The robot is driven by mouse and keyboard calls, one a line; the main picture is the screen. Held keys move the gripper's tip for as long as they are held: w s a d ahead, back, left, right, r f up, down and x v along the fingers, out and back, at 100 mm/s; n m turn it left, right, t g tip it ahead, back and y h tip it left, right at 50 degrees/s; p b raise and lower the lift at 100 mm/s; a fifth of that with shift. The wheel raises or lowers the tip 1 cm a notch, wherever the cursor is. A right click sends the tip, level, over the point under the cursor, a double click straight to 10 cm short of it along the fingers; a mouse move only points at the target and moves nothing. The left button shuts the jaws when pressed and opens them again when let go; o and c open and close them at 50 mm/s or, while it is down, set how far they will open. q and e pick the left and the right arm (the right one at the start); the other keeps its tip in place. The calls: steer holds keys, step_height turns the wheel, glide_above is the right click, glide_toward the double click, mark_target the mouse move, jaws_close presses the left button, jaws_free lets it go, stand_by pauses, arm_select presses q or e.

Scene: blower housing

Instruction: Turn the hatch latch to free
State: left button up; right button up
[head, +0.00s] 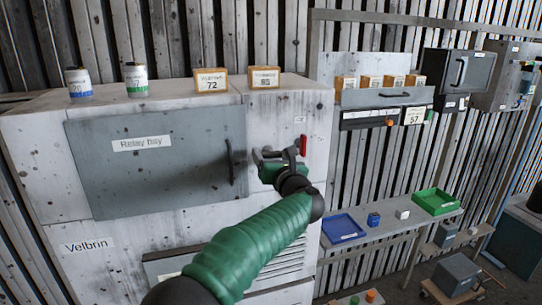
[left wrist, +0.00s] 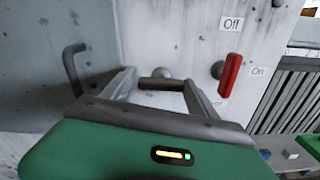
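The grey hatch (head: 165,175), labelled "Relay bay", lies flat against the cabinet front, with a dark bar handle (head: 231,163) near its right edge. The hatch latch (left wrist: 160,84) is a short dark bar lying roughly level in the left wrist view, with a round grey hub (left wrist: 161,73) behind it. My left gripper (left wrist: 159,79) is open, with one finger beyond each end of the bar. Whether a finger touches it I cannot tell. In the head view my left gripper (head: 278,158) is at the latch, right of the hatch, and partly hides it. My right gripper is not in view.
A red lever (left wrist: 230,75) is close on the right, between "Off" and "On" labels. Cans (head: 137,80) and labelled boxes (head: 211,80) stand on the cabinet top. A shelf with a blue tray (head: 343,229) and a green tray (head: 437,202) is at the right.

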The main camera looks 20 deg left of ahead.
arm_select(q)
steer(key=shift+a, duration=0.4)
steer(key=shift+c, duration=1.2)
steer(key=shift+w+d+y, duration=0.15)
steer(key=shift+y, duration=0.15)
steer(key=shift+c, duration=1.1)
steer(key=shift+w+d, duration=0.1)
steer(key=shift+d, duration=0.4)
steer(key=shift+c, duration=1)
steer(key=shift+a, duration=0.3)
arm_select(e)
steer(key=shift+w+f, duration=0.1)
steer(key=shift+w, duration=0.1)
